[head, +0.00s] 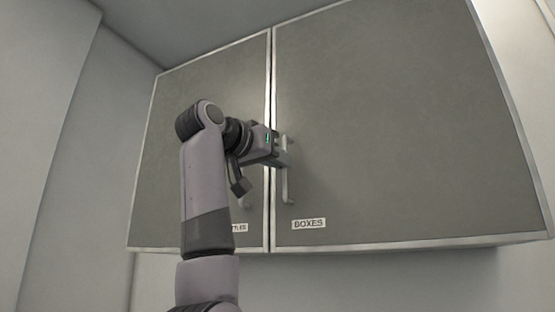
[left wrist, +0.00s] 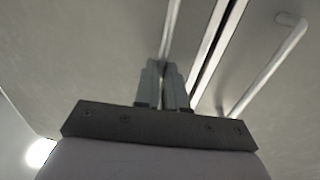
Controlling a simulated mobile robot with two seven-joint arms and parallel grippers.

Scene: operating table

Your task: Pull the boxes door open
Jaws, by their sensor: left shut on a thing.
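The boxes door (head: 400,130) is the right grey-green cabinet door in the head view, with a white "BOXES" label (head: 308,224) near its lower edge. It looks shut or nearly so, its edge close along the other door. Its upright metal handle (head: 287,188) is near the centre seam. My left gripper (head: 285,152) is shut on this handle; the fingers hide part of it. In the left wrist view, the fingers (left wrist: 163,80) close around the handle bar (left wrist: 171,30). My right gripper is in neither view.
The left door (head: 195,90) has a partly hidden label (head: 239,227), and its handle (head: 245,201) is partly behind my arm. That handle also shows in the left wrist view (left wrist: 268,65). A plain wall (head: 60,150) is left of the cabinet. Space before the boxes door looks clear.

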